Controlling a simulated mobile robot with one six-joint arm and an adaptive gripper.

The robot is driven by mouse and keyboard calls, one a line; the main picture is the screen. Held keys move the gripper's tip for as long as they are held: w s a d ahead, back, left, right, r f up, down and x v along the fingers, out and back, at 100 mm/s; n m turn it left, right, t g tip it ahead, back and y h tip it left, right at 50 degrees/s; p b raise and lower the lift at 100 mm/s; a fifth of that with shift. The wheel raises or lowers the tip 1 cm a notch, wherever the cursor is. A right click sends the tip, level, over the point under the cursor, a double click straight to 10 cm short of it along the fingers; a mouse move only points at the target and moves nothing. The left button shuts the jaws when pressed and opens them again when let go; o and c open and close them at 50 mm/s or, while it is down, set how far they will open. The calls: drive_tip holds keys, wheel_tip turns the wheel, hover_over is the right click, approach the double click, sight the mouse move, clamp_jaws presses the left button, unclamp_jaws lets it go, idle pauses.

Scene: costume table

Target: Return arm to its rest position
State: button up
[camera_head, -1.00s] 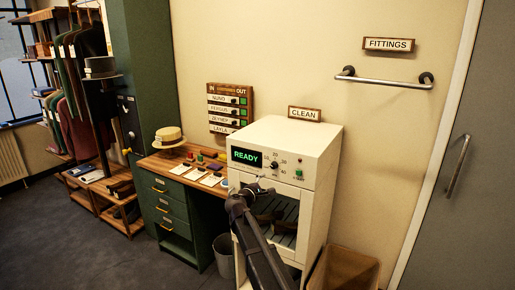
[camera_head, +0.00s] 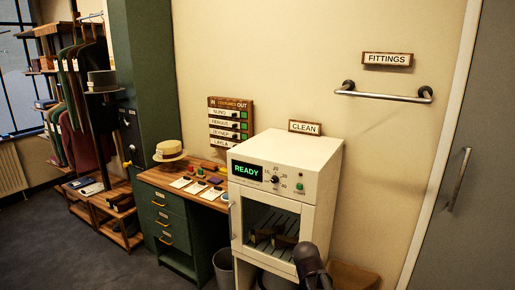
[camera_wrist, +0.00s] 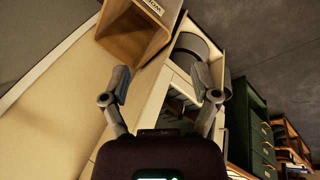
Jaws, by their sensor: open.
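My gripper (camera_wrist: 162,84) is open and empty in the wrist view, its two fingers spread wide. In the head view, part of my dark arm (camera_head: 311,265) shows low, in front of the lower right of the white cleaning cabinet (camera_head: 318,165); the fingers cannot be made out there. The cabinet's green display (camera_head: 246,170) reads READY. Dark items (camera_head: 273,238) show behind its front window. Part of the white cabinet also appears beyond the fingers in the wrist view.
A brown bin (camera_head: 352,277) stands right of the cabinet, and a grey waste bin (camera_head: 223,266) stands left. The green desk (camera_head: 170,222) holds a straw hat (camera_head: 169,151), cards and small coloured items. A wall rail (camera_head: 383,94) is at upper right. The floor at left is clear.

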drive_tip(key=s+a+f+m+g+y, duration=0.1)
drive_tip(key=s+m+y, duration=0.1)
drive_tip(key=s, duration=0.5)
drive_tip(key=shift+s+a+g+y, duration=0.4)
drive_tip(key=shift+y, duration=0.3)
idle(1.3)
